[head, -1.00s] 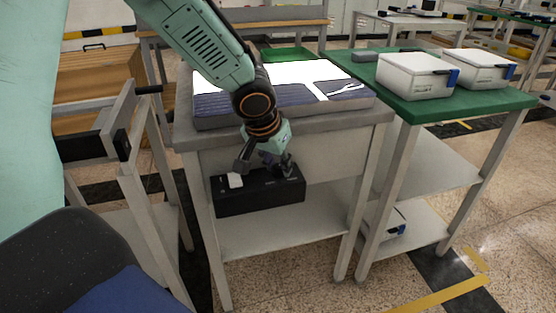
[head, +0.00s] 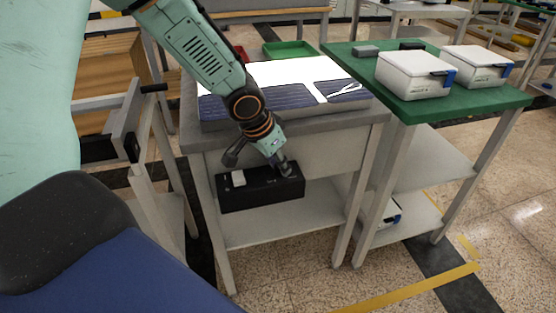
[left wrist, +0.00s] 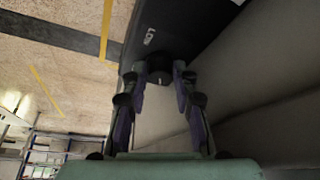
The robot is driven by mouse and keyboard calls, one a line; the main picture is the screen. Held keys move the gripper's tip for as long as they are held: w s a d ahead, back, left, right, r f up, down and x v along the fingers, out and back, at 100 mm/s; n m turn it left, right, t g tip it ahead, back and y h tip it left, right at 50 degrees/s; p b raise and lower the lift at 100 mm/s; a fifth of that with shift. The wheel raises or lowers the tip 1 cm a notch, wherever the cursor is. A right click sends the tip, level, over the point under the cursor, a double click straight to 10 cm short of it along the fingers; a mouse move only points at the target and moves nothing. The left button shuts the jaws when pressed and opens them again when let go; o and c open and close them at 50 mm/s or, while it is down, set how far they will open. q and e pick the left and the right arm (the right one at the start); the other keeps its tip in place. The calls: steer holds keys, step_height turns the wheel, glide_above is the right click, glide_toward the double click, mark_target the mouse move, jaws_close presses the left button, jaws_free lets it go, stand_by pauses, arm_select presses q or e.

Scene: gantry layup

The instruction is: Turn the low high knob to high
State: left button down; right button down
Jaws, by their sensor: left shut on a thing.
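A black control box (head: 255,190) is mounted on the front of the grey work table, below its top. My left gripper (head: 285,167) is at the right end of the box. In the left wrist view, my left gripper (left wrist: 159,76) has its fingertips on both sides of a small round dark knob (left wrist: 160,66), shut on it. The knob's pointer direction cannot be made out. My right gripper does not show.
The work table (head: 300,128) carries a dark blue and white sheet layup (head: 270,97). A green-topped table (head: 440,108) with white lidded boxes (head: 413,75) stands to the right. A grey frame (head: 140,135) stands close on the left.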

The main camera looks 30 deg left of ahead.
arm_select(q)
steer(key=c, duration=1.1)
jaws_free()
steer(key=shift+o, duration=0.3)
steer(key=shift+w+r, duration=0.1)
